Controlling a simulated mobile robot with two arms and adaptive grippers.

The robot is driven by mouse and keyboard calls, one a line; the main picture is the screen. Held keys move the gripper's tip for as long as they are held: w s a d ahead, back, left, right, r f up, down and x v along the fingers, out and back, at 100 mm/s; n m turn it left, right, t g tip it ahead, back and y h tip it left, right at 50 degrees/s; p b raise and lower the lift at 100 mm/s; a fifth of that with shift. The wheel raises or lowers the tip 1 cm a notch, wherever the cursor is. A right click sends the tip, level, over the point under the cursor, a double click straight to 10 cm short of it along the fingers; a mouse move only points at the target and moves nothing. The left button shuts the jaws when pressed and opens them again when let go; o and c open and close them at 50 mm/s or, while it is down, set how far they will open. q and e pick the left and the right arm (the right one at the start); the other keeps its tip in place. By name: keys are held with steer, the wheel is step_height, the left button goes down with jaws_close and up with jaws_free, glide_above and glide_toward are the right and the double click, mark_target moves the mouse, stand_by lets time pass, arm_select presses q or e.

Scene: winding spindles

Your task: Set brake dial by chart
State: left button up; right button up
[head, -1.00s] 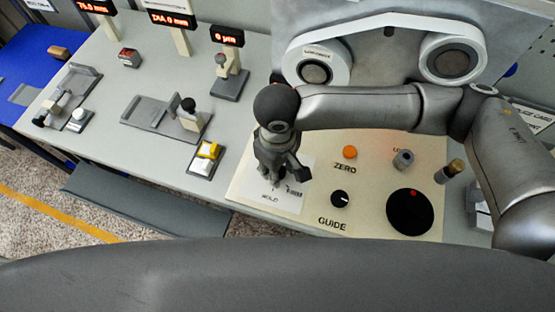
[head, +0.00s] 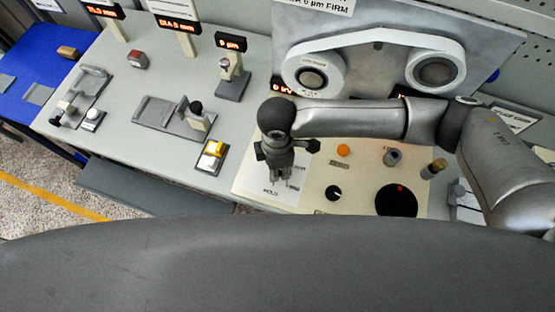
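A cream control panel (head: 360,170) lies below the arm. It carries a small black knob with a white mark (head: 334,193), a large black disc with a red mark near its top (head: 397,202), a grey knob (head: 393,157) and an orange button (head: 344,150). I cannot tell which is the brake dial; their labels are too small. A sign at the top (head: 318,4) ends in "6 µm FIRM"; the rest is cut off. My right gripper (head: 284,180) points down over a white plate marked HOLD, left of the knobs. Its fingertips are unclear. My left gripper is out of view.
Two spools with a white band (head: 375,38) stand on the back plate. Red displays (head: 231,43) and a yellow-and-white switch (head: 211,155) are to the left. A card (head: 512,118) lies far right.

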steer(key=n+p, duration=0.1)
steer(key=n, duration=0.3)
steer(key=shift+r+n, duration=0.1)
steer(key=shift+n, duration=0.2)
steer(key=shift+n+p, duration=0.55)
steer(key=shift+n, duration=1.45)
steer(key=o, duration=1)
steer(key=shift+o, duration=0.2)
